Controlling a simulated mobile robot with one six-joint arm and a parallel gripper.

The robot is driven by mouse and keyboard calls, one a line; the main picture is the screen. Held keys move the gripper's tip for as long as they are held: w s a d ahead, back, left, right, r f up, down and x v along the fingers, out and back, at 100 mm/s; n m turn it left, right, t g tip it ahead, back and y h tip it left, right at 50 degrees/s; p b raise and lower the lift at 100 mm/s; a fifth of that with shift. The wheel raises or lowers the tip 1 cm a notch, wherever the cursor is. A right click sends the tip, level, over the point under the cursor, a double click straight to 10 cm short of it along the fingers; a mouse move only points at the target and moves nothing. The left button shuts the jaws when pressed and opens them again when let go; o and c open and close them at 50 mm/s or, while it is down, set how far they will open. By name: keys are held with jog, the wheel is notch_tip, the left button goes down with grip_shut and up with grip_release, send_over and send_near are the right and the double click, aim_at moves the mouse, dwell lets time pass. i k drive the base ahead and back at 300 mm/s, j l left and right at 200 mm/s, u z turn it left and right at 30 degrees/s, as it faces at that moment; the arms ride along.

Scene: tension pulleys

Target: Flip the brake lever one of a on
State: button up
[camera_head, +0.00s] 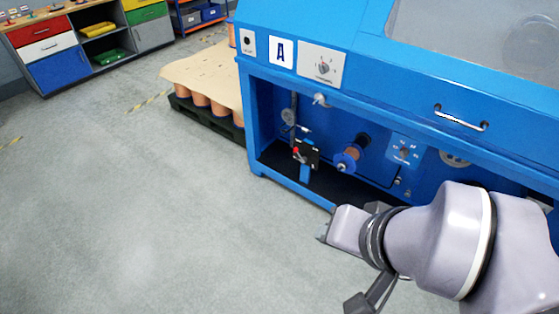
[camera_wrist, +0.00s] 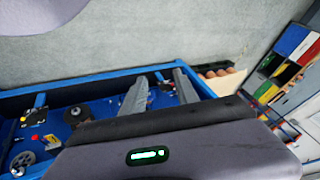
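The blue machine (camera_head: 265,120) with the letter A panel (camera_head: 281,52) has an open bay below. In it a small lever with a red knob (camera_head: 296,150) stands beside a black plate at the left; I take it as the brake lever of A. My gripper (camera_head: 336,270) is in front of the machine, to the lower right of this lever and apart from it. The wrist view shows its two fingers (camera_wrist: 161,76) spread with nothing between them. The bay shows there beyond the fingers, with a red-tipped part (camera_wrist: 35,138) at the left. Whether the lever is on is too small to tell.
A copper-coloured spool (camera_head: 352,151) and a small dial panel (camera_head: 404,149) sit right of the lever. The blue frame edges bound the bay. A pallet of spools (camera_head: 205,98) stands left of the machine. The grey floor (camera_head: 130,200) at left is clear.

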aim_at(303, 160)
jog(key=i+j+z, duration=0.1)
jog(key=i+j, duration=0.85)
jog(key=i, duration=0.3)
jog(key=i+j+z, duration=0.15)
jog(key=i+j, duration=0.9)
jog(key=i, duration=0.15)
